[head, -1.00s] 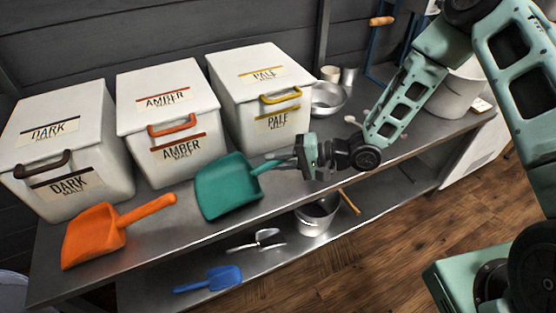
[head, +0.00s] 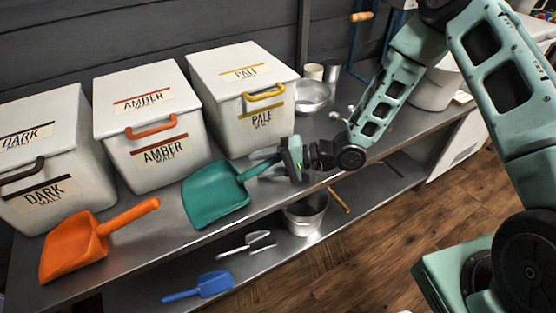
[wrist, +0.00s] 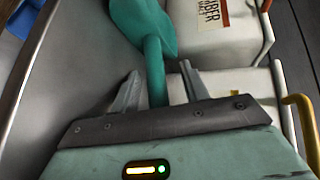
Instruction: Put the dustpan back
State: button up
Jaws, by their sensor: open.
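A teal dustpan-shaped scoop (head: 213,196) lies on the steel counter in front of the amber and pale bins, its handle pointing right toward my gripper. My gripper (head: 268,162) is open at the end of this handle. In the wrist view the teal handle (wrist: 155,70) runs between the spread fingers of my gripper (wrist: 158,85), with gaps on both sides. An orange scoop (head: 72,252) lies on the counter at the left. A smaller blue scoop (head: 205,285) lies on the lower shelf. Which one is the dustpan I cannot tell from shape alone.
White bins labelled dark (head: 40,150), amber (head: 150,110) and pale (head: 240,95) stand along the back of the counter. A metal bowl (head: 313,97) is right of them. A metal pot (head: 305,216) and a metal scoop (head: 248,242) are on the lower shelf.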

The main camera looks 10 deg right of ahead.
jog(key=p+v, duration=0.3)
jog(key=v, duration=1.4)
jog(key=shift+w+d+r+p, duration=0.1)
jog(key=shift+d+r+p, duration=0.05)
jog(key=shift+p, duration=0.2)
